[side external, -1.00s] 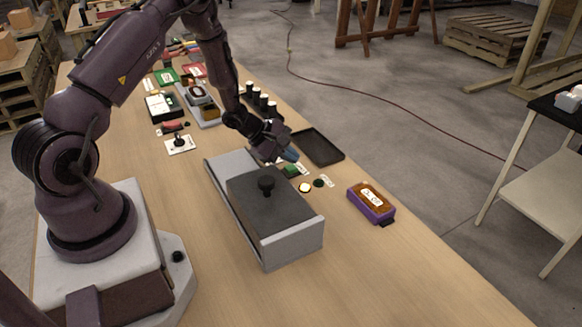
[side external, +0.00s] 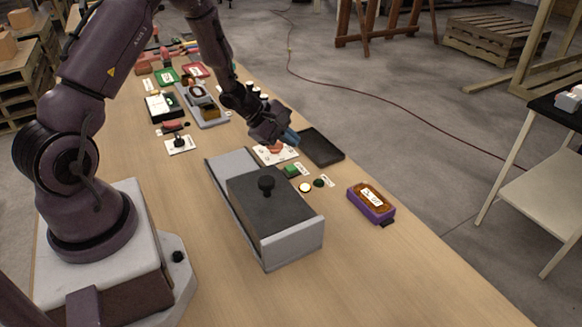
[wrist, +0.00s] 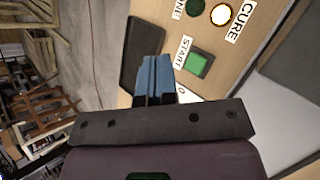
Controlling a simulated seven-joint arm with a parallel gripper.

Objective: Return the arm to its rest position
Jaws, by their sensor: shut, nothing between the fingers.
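My gripper (side external: 291,137) is shut and empty. It hangs in the air above the table, beside the black tray (side external: 322,148). Its blue fingertips (wrist: 154,78) are pressed together in the wrist view. The green START button (wrist: 198,64) lies to the right of the fingers in that view, and the side view shows it (side external: 291,170) below and in front of the gripper. The arm reaches out over the table from its base at the left.
A purple box (side external: 371,203) sits near the right edge. A lit CURE light (side external: 305,187) is beside the START button. Trays and parts crowd the far end. The front table area is clear.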

